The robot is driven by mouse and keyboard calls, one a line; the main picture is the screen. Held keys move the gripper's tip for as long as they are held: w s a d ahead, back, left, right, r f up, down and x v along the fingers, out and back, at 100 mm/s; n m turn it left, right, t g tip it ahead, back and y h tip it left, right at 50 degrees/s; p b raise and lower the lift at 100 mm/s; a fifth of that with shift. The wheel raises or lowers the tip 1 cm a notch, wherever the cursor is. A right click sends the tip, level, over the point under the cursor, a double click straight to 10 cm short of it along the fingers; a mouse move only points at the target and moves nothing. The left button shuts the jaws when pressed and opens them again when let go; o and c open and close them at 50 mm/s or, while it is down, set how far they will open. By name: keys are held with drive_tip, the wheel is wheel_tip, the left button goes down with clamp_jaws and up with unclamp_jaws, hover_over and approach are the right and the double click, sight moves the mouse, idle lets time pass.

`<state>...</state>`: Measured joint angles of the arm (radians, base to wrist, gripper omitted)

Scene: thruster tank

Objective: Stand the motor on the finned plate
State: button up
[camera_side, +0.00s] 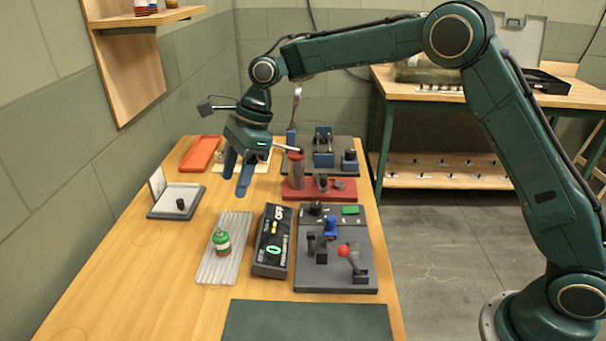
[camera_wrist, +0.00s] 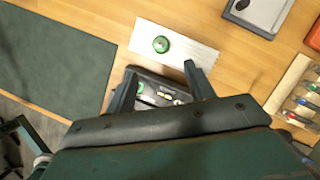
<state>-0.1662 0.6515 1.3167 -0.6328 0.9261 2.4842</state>
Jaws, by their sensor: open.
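The finned plate (camera_side: 235,225) is a pale ribbed sheet lying on the wooden table, left of the black display box. The motor (camera_side: 222,242), a small green cylinder with a lighter band and a narrow top, stands upright on it, a little toward the near half. In the wrist view the motor (camera_wrist: 161,45) is a green round top on the pale plate (camera_wrist: 195,55). My gripper (camera_side: 237,178) is open and empty, raised above the table beyond the plate, apart from the motor. Its two fingers also show in the wrist view (camera_wrist: 160,72), with nothing between them.
The black display box (camera_side: 271,242) and a grey control panel (camera_side: 360,225) with a red-knobbed lever stand right of the plate. A grey tray (camera_side: 160,212) lies left, an orange tray (camera_side: 201,153) behind. A red base (camera_side: 340,190) holds a cylinder. A dark green mat (camera_side: 305,322) lies clear in front.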

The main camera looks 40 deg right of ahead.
drive_tip(key=s+d+r+n+t+h, duration=0.1)
drive_tip(key=s+d+r+n, duration=0.45)
drive_tip(key=s, duration=0.25)
drive_tip(key=s+d+r+n+t+h, duration=0.1)
drive_tip(key=s+d+r+n+t, duration=0.1)
drive_tip(key=s+d+r+n, duration=0.45)
drive_tip(key=s+d+f+n+h, duration=0.1)
drive_tip(key=s+d+n, duration=0.3)
drive_tip(key=s, duration=0.6)
drive_tip(key=s+d+f+n+t+h, duration=0.1)
drive_tip(key=s+d+n, duration=0.3)
drive_tip(key=s, duration=0.7)
drive_tip(key=shift+s+f+t, duration=0.2)
drive_tip(key=shift+f+t, duration=0.1)
drive_tip(key=shift+f, duration=0.45)
